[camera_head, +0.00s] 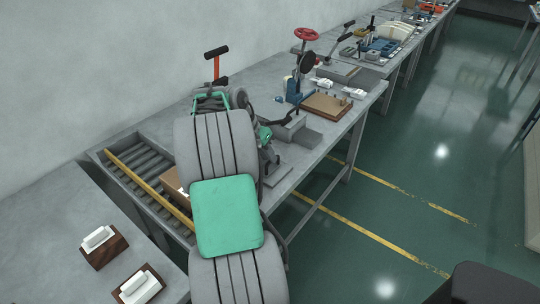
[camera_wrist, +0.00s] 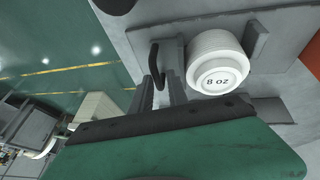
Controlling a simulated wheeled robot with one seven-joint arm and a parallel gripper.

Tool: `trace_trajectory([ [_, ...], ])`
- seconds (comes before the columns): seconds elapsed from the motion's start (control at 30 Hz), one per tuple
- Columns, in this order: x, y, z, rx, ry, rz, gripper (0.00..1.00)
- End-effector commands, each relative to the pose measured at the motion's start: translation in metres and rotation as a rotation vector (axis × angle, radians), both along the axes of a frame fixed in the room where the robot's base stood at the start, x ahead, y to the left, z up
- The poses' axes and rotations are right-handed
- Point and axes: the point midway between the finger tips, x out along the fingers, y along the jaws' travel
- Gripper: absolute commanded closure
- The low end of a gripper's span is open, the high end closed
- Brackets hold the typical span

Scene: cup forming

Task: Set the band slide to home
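In the wrist view, my gripper (camera_wrist: 160,82) has its two grey fingers apart, with a gap between them. A dark curved handle (camera_wrist: 155,62) rises in that gap; I cannot tell whether either finger touches it. I cannot tell for certain whether this handle belongs to the band slide. Right beside the fingers, a white round piece marked "8 oz" (camera_wrist: 217,65) sits on a grey plate (camera_wrist: 190,30). In the head view, my arm hides most of this station, and my fingertips cannot be made out.
A roller conveyor (camera_head: 140,180) with a yellow rail and a cardboard box (camera_head: 176,188) lies left of my arm. A lever with a black grip (camera_head: 216,52) stands behind it. A wooden board (camera_head: 327,104) and a red-wheeled press (camera_head: 306,34) stand farther along the bench.

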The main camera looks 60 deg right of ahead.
Motion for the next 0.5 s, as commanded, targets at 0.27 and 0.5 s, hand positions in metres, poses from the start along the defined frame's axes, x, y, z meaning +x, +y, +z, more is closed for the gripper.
trace_trajectory([
  [0.27, -0.0019, -0.0008, -0.0001, 0.0, 0.001, -0.004, 0.68],
  [0.5, 0.0002, 0.0014, 0.0069, 0.0, 0.0, -0.002, 0.68],
])
